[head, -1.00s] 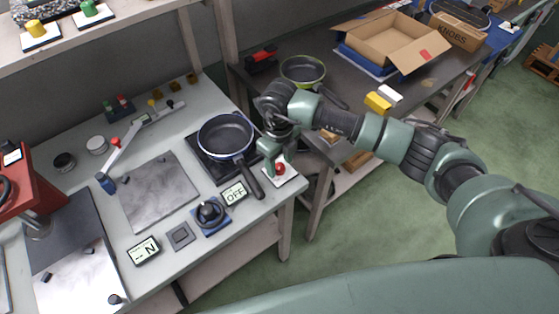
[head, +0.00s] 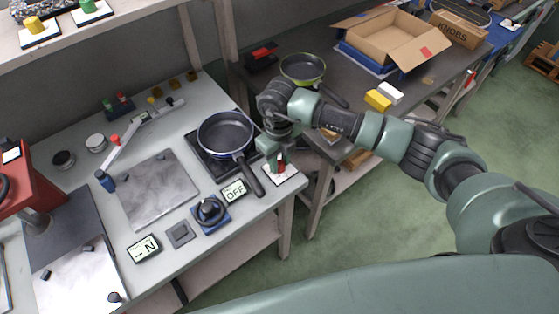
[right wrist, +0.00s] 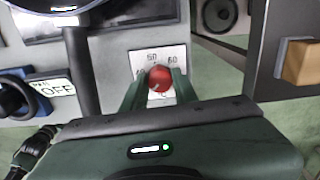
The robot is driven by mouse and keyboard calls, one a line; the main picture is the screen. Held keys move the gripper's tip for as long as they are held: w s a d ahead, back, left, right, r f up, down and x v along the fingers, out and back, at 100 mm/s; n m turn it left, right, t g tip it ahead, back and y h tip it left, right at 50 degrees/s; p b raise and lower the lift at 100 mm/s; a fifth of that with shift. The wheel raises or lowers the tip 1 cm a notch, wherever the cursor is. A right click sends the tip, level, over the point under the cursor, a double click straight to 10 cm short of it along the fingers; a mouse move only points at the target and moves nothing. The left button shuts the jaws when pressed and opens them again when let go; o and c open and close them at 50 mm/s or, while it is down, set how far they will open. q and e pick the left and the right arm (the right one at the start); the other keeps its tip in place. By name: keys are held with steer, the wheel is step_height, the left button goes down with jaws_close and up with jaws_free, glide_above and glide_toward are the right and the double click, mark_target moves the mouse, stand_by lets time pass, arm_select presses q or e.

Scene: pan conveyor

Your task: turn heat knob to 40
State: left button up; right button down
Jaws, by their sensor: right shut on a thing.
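The red heat knob (right wrist: 160,78) sits on a white dial plate (right wrist: 165,54) with numbers around it. Its pointer is too small to read. In the head view the knob (head: 281,168) is partly hidden by the gripper, on its plate (head: 287,177) at the table's right front corner. My right gripper (right wrist: 155,84) is shut on the red knob, with one finger on each side. It also shows in the head view (head: 276,161). A display (head: 234,192) beside the knob reads OFF. My left gripper is not in view.
A dark pan (head: 226,132) stands on the burner left of my gripper, its handle (head: 250,177) reaching close to the knob. A black knob on a blue base (head: 210,212) is nearer the front. A green-rimmed pan (head: 303,68) and an open cardboard box (head: 395,45) are on the back table.

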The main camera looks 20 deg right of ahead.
mark_target(279, 164)
steer(key=m+b, duration=0.1)
steer(key=m, duration=0.9)
steer(key=shift+w+m+b, duration=0.1)
steer(key=shift+m+b, duration=0.2)
steer(key=shift+b, duration=0.1)
steer(key=shift+r, duration=0.1)
steer(key=c, duration=1.1)
jaws_free()
step_height(279, 164, up, 8)
steer(key=shift+f+b, duration=0.15)
steer(key=shift+b, duration=0.6)
